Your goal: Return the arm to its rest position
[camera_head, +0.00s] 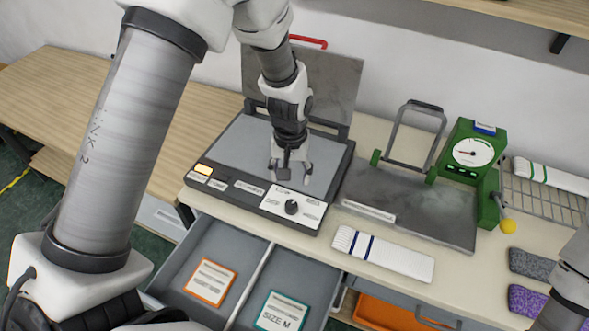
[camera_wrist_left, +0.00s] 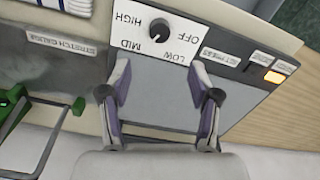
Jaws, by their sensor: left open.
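My left arm comes in from the left in the head view and reaches over the flat press machine. My left gripper (camera_head: 291,176) is open and empty above the front part of the press's grey plate (camera_head: 240,143), near its control panel. In the left wrist view the open fingers (camera_wrist_left: 160,85) frame the panel just below the dial (camera_wrist_left: 159,27), which is marked OFF, LOW, MID and HIGH. The dial (camera_head: 291,207) also shows in the head view. Part of my right arm (camera_head: 572,268) shows at the right edge; its gripper is out of the picture.
An open drawer (camera_head: 262,268) below the press holds an orange-edged card and a SIZE M card. A white striped sock (camera_head: 385,254) lies at the table front. A green gauge device (camera_head: 470,158) stands right. The press lid (camera_head: 330,84) stands raised behind the gripper.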

